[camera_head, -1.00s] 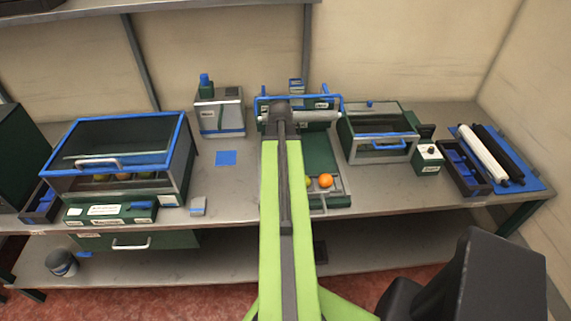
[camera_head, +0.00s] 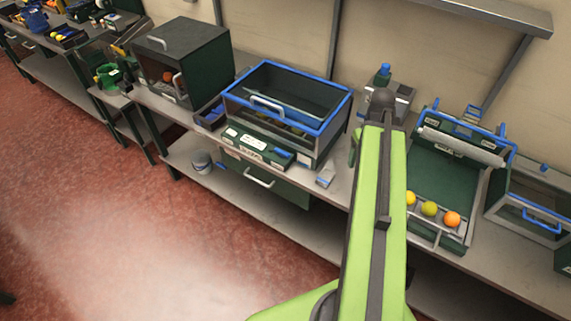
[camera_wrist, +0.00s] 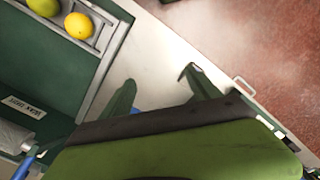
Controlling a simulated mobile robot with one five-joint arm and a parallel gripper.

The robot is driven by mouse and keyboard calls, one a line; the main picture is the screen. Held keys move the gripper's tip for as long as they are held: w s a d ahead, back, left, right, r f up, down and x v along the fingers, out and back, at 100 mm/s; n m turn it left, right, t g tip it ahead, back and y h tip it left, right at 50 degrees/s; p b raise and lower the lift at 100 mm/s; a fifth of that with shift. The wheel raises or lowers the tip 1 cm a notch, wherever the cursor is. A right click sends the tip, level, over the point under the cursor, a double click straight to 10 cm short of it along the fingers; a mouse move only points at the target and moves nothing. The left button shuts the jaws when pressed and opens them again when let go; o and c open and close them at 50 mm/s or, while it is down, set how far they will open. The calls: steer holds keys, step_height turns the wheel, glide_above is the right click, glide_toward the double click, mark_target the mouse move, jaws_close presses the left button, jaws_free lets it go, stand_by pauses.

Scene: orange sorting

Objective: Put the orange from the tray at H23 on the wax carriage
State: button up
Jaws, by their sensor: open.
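A dark green machine (camera_head: 440,180) with a white roller (camera_head: 460,146) holds a yellow fruit (camera_head: 410,198), a green fruit (camera_head: 429,208) and an orange (camera_head: 452,219) in its front rack. Another orange-coloured fruit (camera_head: 168,76) shows inside the dark cabinet. I cannot read an H23 label or tell which part is the wax carriage. In the wrist view, my gripper (camera_wrist: 163,88) is open and empty over the pale bench top, beside the machine. The yellow fruit (camera_wrist: 79,26) and green fruit (camera_wrist: 43,6) are at its upper left. The head view hides my gripper behind my arm.
A blue-rimmed glass case (camera_head: 285,98) with fruit inside stands left of my arm. A smaller glass-fronted box (camera_head: 530,205) stands at the right. The dark cabinet (camera_head: 185,60) is further left. Open red floor (camera_head: 110,210) lies in front of the bench.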

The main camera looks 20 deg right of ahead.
steer(key=w+a, duration=0.3)
steer(key=a, duration=0.7)
steer(key=w+a, duration=0.2)
steer(key=a, duration=0.9)
steer(key=w+a+n, duration=0.1)
steer(key=w+a, duration=0.2)
steer(key=a, duration=0.8)
steer(key=shift+w, duration=0.3)
steer(key=shift+a, duration=0.25)
